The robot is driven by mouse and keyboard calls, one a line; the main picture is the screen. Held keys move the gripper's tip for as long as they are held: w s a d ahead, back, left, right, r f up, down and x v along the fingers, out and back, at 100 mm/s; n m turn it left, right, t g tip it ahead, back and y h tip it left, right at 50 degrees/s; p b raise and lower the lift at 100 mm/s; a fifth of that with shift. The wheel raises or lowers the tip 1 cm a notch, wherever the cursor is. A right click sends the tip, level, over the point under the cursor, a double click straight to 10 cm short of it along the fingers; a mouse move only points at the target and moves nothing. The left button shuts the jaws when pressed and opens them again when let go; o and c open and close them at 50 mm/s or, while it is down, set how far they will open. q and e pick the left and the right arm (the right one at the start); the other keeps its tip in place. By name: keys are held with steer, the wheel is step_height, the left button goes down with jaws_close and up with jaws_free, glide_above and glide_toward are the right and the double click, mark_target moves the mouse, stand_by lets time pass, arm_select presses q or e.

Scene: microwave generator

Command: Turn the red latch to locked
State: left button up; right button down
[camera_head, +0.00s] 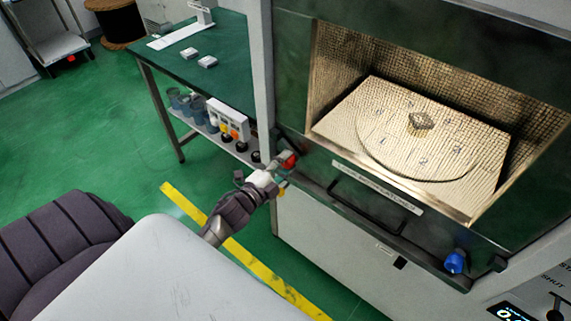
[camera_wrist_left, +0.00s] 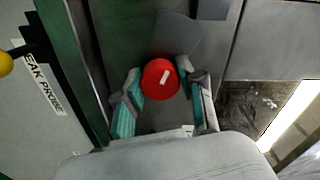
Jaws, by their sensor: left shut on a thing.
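The red latch (camera_head: 288,160) is a round red knob at the lower left corner of the microwave chamber's front frame. In the left wrist view the red latch (camera_wrist_left: 160,79) shows a short white mark, tilted off the vertical. My left gripper (camera_head: 275,170) reaches it from the left in the head view. In the left wrist view my left gripper (camera_wrist_left: 158,90) has its two teal-padded fingers on either side of the knob, shut on it. The fingers partly hide the knob's edges. My right gripper is not in view.
A blue knob (camera_head: 455,262) is at the frame's lower right. A black handle bar (camera_head: 365,208) runs below the open chamber, which holds a small block (camera_head: 421,121) on a round plate. A green-topped table (camera_head: 215,80) stands behind left. A "LEAK PROBE" label (camera_wrist_left: 45,90) is left of the fingers.

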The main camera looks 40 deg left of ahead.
arm_select(q)
steer(key=shift+m, duration=0.9)
steer(key=o, duration=1.1)
steer(key=shift+o, duration=0.2)
steer(key=s, duration=1.2)
steer(key=shift+a, duration=0.45)
